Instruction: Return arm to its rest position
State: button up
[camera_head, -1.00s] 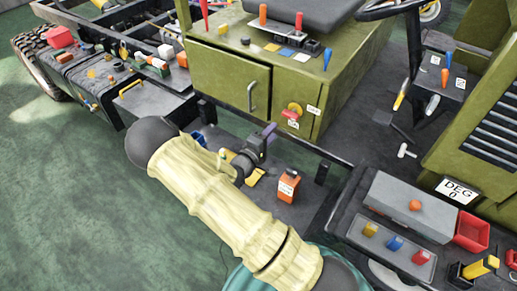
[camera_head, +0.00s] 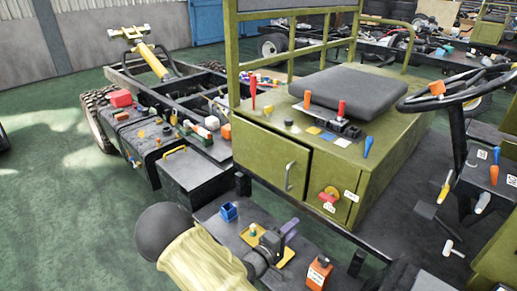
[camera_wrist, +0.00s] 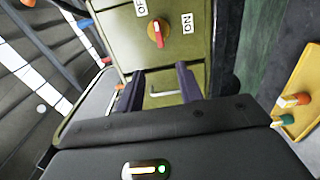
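My gripper (camera_head: 289,230) is at the lower middle of the head view, above the dark deck (camera_head: 222,248) in front of the green cabinet (camera_head: 268,160). My cream-sleeved arm reaches it from the bottom edge. In the wrist view my gripper's two purple fingers (camera_wrist: 158,88) stand apart, with nothing held between them. A pale bent handle (camera_wrist: 166,93) shows in the gap, on the green cabinet front beyond. The red rotary switch (camera_wrist: 157,33) with its white labels is ahead of the fingers; it also shows in the head view (camera_head: 328,194).
An orange box (camera_head: 318,272) stands on the deck right of the gripper, and a blue cup (camera_head: 228,211) stands to its left. A yellow plate (camera_head: 287,255) lies close by the gripper. A black seat (camera_head: 347,92) and steering wheel (camera_head: 458,88) rise behind. Open green floor lies left.

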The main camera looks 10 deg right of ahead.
jog(key=s+a+r+m+g+y+p, duration=0.55)
jog(key=r+m+y, duration=0.2)
jog(key=y, duration=0.65)
jog(key=s+d+r+g+p, duration=0.2)
jog(key=s+d+r+g, duration=0.1)
jog(key=s+r, duration=0.5)
jog(key=shift+s+r, duration=0.3)
jog(key=shift+s, duration=0.95)
jog(key=shift+d, duration=0.1)
